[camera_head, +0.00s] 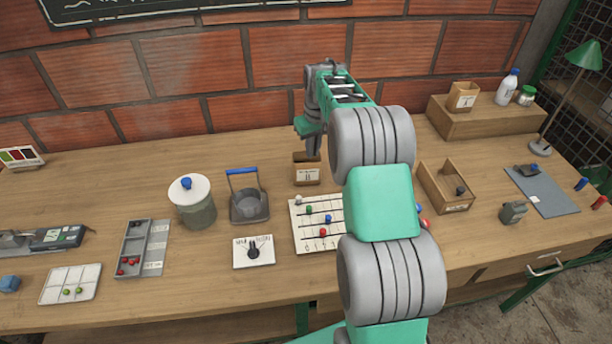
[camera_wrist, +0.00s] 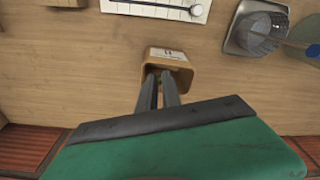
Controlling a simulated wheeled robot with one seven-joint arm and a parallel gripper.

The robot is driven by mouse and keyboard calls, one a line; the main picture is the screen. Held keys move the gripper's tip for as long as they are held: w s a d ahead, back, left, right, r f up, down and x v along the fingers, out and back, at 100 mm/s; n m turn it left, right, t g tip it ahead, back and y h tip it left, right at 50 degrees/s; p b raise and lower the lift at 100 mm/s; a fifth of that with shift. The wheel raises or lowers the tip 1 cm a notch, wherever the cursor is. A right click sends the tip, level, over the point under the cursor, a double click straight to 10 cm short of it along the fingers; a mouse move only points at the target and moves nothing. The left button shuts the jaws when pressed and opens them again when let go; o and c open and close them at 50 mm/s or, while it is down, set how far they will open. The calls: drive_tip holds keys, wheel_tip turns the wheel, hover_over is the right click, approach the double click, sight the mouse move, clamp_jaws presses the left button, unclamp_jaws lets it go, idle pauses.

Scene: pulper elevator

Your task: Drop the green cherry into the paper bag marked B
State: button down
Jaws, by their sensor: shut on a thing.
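A small brown paper bag (camera_head: 307,174) with a white label stands at the back of the bench; it also shows in the wrist view (camera_wrist: 168,54). The mark on its label is too small to read surely. My gripper (camera_head: 313,152) points down over this bag, and in the wrist view its fingertips (camera_wrist: 160,76) are close together at the bag's mouth. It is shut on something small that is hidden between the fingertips. Green cherries (camera_head: 66,292) lie in a white sectioned tray (camera_head: 52,285) at the front left. A second brown bag (camera_head: 462,97) stands on a wooden step.
A white slotted board (camera_head: 300,238) with coloured knobs lies in front of the near bag. A grey scoop bin (camera_head: 248,206) with a blue handle and a lidded pot (camera_head: 192,203) stand left. An open wooden box (camera_head: 445,190) stands right. A grey tray (camera_head: 133,245) holds red cherries.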

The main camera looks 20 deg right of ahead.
drive_tip(key=shift+f, duration=0.4)
drive_tip(key=c, duration=1.5)
unclamp_jaws()
drive_tip(key=shift+o, duration=0.2)
drive_tip(key=shift+r, duration=0.1)
wheel_tip(320, 180, up, 8)
drive_tip(key=shift+s+b, duration=0.4)
drive_tip(key=shift+s, duration=0.05)
